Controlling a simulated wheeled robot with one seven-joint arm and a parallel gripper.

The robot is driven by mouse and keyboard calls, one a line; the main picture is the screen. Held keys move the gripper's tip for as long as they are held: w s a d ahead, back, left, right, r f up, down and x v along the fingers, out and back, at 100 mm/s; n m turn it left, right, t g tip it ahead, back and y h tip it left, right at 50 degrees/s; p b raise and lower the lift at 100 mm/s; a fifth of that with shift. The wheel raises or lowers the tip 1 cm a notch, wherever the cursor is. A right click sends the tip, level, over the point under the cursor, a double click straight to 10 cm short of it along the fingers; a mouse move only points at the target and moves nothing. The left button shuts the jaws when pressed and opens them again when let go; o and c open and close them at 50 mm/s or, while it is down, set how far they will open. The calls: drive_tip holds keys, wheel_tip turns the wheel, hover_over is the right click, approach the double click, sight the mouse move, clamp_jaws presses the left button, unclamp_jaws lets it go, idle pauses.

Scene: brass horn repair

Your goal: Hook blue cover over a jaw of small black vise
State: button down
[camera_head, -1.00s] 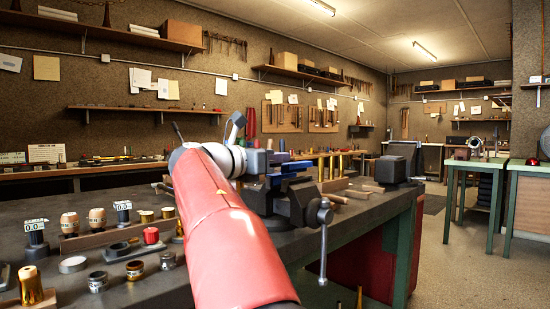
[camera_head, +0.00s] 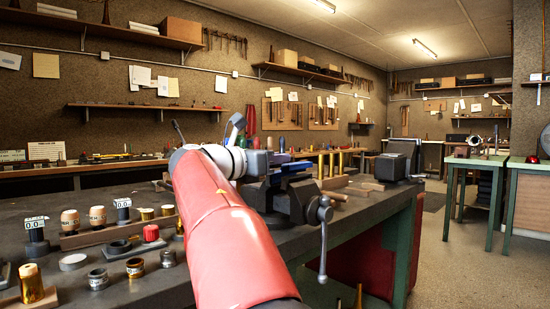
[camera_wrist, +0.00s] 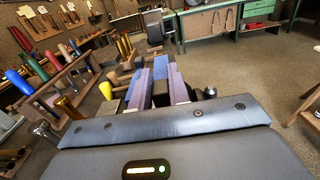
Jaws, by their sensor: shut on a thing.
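The small black vise (camera_head: 290,200) stands at the right edge of the dark workbench, with its handle hanging over the edge. My gripper (camera_head: 262,161) is at the vise's upper left, partly hidden by my red arm. Blue shows along the top of the vise jaws (camera_head: 295,167). In the wrist view, blue and purple-grey bars lie side by side just beyond my gripper's grey body.
Brass cylinders (camera_head: 338,160) and wooden blocks lie right of and behind the vise. A dark box (camera_head: 400,160) stands farther right. Tool racks with coloured handles (camera_wrist: 35,68) are left in the wrist view. Several small pots and labelled cups (camera_head: 97,217) crowd the bench's left side.

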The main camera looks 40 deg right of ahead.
drive_tip(key=shift+f+b, duration=0.65)
drive_tip(key=shift+f, duration=0.6)
drive_tip(key=shift+p, duration=0.8)
idle(0.5)
drive_tip(key=c, duration=1.3)
unclamp_jaws()
drive_tip(key=shift+o, duration=0.2)
drive_tip(key=a, duration=0.8)
drive_tip(key=shift+s, duration=0.35)
drive_tip(key=shift+d, duration=0.1)
